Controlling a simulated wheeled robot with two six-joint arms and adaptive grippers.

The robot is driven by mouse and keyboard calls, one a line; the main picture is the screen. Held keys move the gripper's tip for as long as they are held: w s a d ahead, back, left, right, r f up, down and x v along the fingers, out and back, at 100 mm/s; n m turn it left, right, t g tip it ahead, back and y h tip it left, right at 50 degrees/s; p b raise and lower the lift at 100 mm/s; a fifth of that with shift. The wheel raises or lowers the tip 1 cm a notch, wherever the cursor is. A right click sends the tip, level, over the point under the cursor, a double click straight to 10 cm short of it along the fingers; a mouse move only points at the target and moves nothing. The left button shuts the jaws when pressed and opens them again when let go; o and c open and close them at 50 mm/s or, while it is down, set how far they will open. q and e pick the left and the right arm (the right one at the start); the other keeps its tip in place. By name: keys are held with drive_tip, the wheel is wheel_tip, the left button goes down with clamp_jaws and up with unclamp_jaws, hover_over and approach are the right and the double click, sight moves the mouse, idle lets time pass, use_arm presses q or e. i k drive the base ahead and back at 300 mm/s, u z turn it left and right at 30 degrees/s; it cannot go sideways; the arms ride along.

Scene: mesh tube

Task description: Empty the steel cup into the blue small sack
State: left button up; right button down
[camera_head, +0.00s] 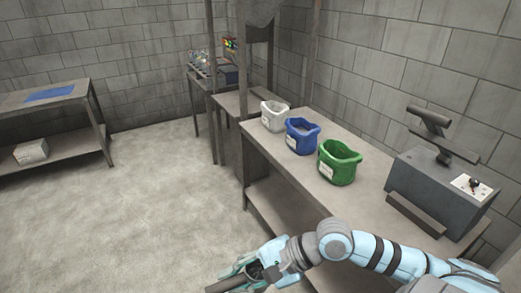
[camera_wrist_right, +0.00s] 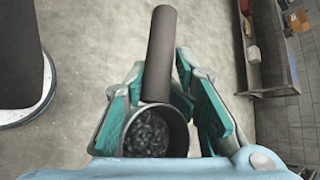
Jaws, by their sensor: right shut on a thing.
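The steel cup (camera_wrist_right: 181,132) is dark grey with a long round handle (camera_wrist_right: 160,55), and dark small pieces (camera_wrist_right: 148,138) lie inside it. My right gripper (camera_wrist_right: 165,100) is shut on the cup, with teal fingers on both sides of it. In the head view my right gripper (camera_head: 258,270) is low in front of the bench, over the floor, partly cut by the lower edge. The blue small sack (camera_head: 302,137) stands open on the bench, between a white sack (camera_head: 274,115) and a green sack (camera_head: 339,162). The cup is well away from the blue sack. My left gripper is not in view.
The bench (camera_head: 285,165) runs along the right wall, with a grey device (camera_head: 440,190) at its near end. Wooden posts rise at its far end. Another table (camera_head: 50,97) stands at the left. The floor between is clear.

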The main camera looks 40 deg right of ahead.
sight(301, 137)
drive_tip(key=z, duration=0.15)
drive_tip(key=i, duration=1.55)
drive_tip(key=z, duration=0.85)
drive_tip(key=i, duration=1.15)
drive_tip(key=z, duration=0.95)
drive_tip(key=i, duration=1)
drive_tip(key=z, duration=0.1)
